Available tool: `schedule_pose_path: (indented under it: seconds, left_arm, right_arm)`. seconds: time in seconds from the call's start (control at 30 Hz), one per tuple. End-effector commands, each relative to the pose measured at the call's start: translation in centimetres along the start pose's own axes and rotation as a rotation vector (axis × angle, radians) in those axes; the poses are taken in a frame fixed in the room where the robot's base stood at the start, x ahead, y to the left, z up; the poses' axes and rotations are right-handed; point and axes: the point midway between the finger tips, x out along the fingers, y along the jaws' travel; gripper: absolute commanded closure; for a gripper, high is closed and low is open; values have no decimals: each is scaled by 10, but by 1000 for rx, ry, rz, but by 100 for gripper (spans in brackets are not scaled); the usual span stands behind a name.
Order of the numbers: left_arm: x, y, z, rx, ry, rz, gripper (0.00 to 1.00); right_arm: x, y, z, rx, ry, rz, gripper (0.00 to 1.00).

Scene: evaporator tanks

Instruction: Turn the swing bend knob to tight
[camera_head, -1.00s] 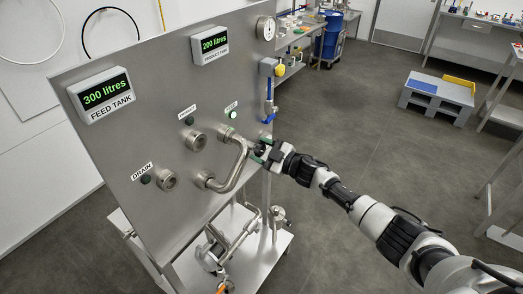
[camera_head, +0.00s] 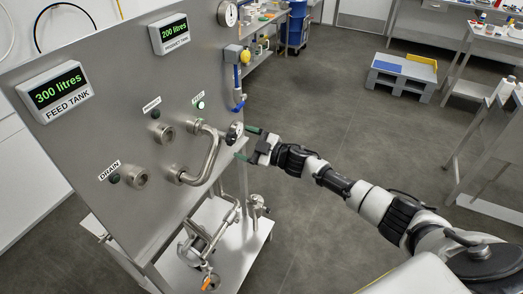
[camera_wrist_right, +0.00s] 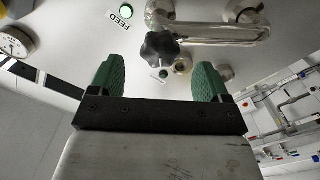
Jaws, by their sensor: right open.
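The swing bend knob (camera_head: 235,129), a black star-shaped knob, sits on the steel panel at the right end of the bent pipe (camera_head: 209,152). It also shows in the right wrist view (camera_wrist_right: 160,46), ahead of my jaws and near their middle. My right gripper (camera_head: 247,143) is open with green fingers, just right of the knob. In the right wrist view my gripper (camera_wrist_right: 160,66) has one finger on each side with nothing held between them. The knob looks apart from the fingers. A small label by the knob is unreadable. My left gripper is out of view.
The steel panel (camera_head: 95,130) carries a FEED TANK display (camera_head: 56,91), a PRODUCT TANK display (camera_head: 171,33), a lit green FEED lamp (camera_head: 200,105) and several capped ports. A blue-handled valve (camera_head: 238,90) sits above the knob.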

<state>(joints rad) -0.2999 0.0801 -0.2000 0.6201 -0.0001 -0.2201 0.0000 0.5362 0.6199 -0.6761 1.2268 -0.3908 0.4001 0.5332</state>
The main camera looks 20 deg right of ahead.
Motion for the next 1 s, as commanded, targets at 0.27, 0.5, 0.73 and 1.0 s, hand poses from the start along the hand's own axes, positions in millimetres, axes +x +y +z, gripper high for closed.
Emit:
schedule_pose_path:
  seconds: [0.27, 0.5, 0.73, 1.0]
  left_arm:
    - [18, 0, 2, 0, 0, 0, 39]
    - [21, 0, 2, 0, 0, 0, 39]
    - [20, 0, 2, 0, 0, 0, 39]
    - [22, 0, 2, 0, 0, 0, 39]
  right_arm:
    - [-47, -2, 2, -1, -1, -1, 22]
    - [-60, 0, 0, 0, 1, -1, 22]
    - [-60, 0, -1, 0, 2, 0, 22]
    - [-61, -2, 3, 5, -5, 3, 22]
